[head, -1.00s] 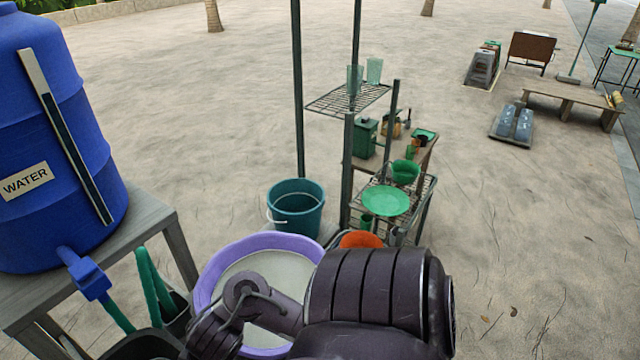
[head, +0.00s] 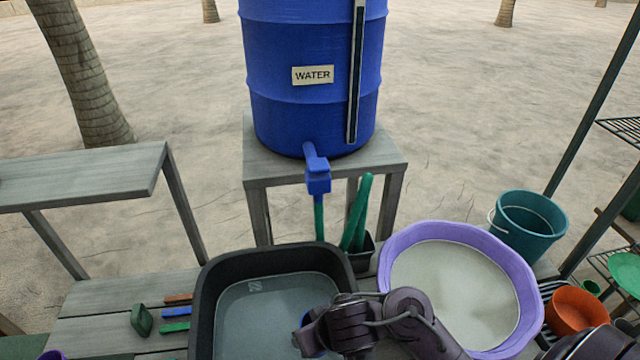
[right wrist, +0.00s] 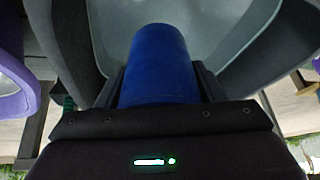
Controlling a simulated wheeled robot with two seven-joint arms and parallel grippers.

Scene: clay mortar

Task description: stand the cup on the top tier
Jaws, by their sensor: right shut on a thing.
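A dark blue cup (right wrist: 158,65) is between the fingers of my right gripper in the right wrist view. My right gripper (head: 312,332) is shut on it, over the dark basin (head: 203,310) of water in the head view. There only a sliver of blue shows beside the dark gripper, and the rest of the cup is hidden. The rack's top tier (head: 624,128) is a wire shelf cut off by the right edge. My left gripper is not in view.
A purple tub (head: 520,275) stands right of the basin, with a teal bucket (head: 528,228) behind it. A blue water barrel (head: 310,110) with a tap stands behind. An orange bowl (head: 575,310) and green plate (head: 626,270) are at the right. Brushes lie left of the basin.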

